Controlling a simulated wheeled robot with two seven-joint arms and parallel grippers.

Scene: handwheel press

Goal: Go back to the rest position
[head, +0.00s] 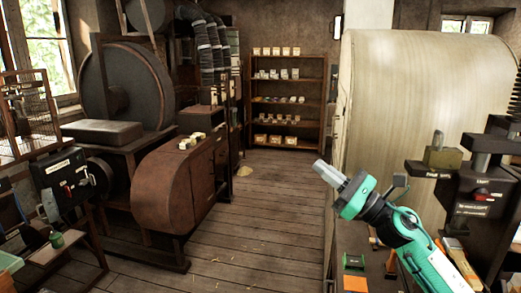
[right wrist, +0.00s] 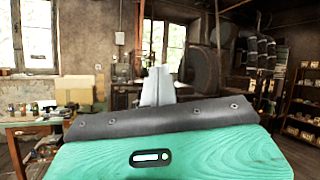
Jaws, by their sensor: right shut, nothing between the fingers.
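My right gripper (head: 327,170) is raised in the middle right of the head view, at the end of my green and dark arm. Its grey fingers are together with nothing between them, and they point up and to the left over the wooden floor. In the right wrist view the shut fingers (right wrist: 158,85) stand up beyond the green housing, with the room behind them. The gripper touches nothing that I can see. My left gripper is not in either view.
A press with labelled dark parts (head: 473,190) stands at the right, beside a large pale drum (head: 420,90). A brown rounded cabinet (head: 165,190) and a big wheel (head: 125,82) stand at the left. Shelves (head: 288,88) stand at the back. The plank floor (head: 250,215) between is mostly clear.

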